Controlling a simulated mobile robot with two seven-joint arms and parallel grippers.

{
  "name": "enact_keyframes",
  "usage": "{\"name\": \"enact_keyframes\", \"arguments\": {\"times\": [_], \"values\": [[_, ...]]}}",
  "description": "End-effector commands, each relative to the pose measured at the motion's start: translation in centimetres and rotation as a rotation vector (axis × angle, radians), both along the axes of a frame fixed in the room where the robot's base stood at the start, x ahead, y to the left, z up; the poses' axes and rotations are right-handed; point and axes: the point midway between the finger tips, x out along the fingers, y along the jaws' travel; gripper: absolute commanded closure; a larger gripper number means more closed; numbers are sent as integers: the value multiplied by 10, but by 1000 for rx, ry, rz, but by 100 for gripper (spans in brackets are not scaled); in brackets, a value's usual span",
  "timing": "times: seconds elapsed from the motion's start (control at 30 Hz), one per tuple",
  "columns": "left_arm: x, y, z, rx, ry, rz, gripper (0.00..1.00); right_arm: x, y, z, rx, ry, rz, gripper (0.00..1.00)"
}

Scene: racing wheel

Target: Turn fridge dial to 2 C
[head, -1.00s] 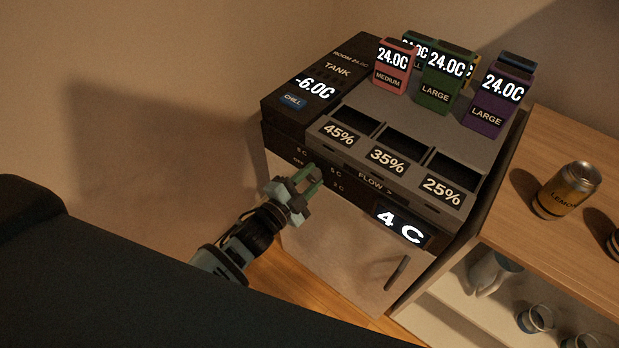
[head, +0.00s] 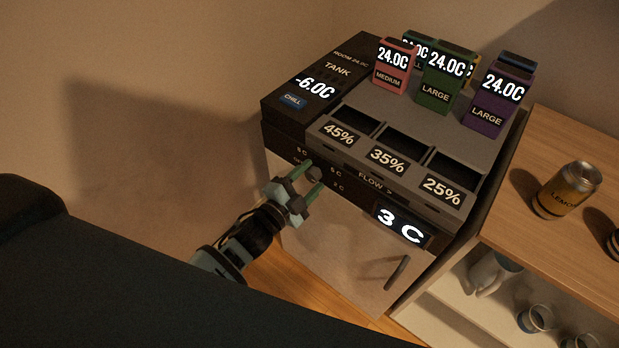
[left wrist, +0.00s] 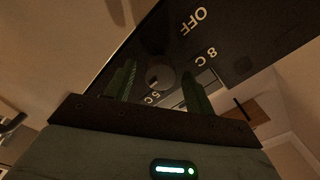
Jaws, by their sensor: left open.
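The fridge (head: 335,255) has a dark control strip across its top front, with temperature marks and a lit display (head: 401,226) reading "3 C". The small round dial (left wrist: 160,77) shows between my left fingers in the left wrist view, among the marks "OFF", "8 C" and "5 C". In the head view the dial (head: 314,174) is partly hidden by the gripper. My left gripper (head: 311,178) is open at the strip, a finger on either side of the dial. I cannot tell whether the fingers touch it. My right gripper is not in view.
A tank unit (head: 335,65) reading "-6.0C" and a grey dispenser (head: 400,110) sit above the fridge, with several coloured containers on top. A wooden shelf (head: 560,135) with a lemon can (head: 567,190) stands at the right. A fridge handle (head: 398,272) sticks out below.

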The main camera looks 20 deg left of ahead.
Motion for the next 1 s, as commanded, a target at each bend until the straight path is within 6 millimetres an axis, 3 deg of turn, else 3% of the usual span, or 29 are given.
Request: {"name": "enact_keyframes", "arguments": {"times": [0.5,1.0], "values": [[-64,23,-2,1,3,1,46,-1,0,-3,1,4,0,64],[-70,25,0,0,1,0,46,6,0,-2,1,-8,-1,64]]}}
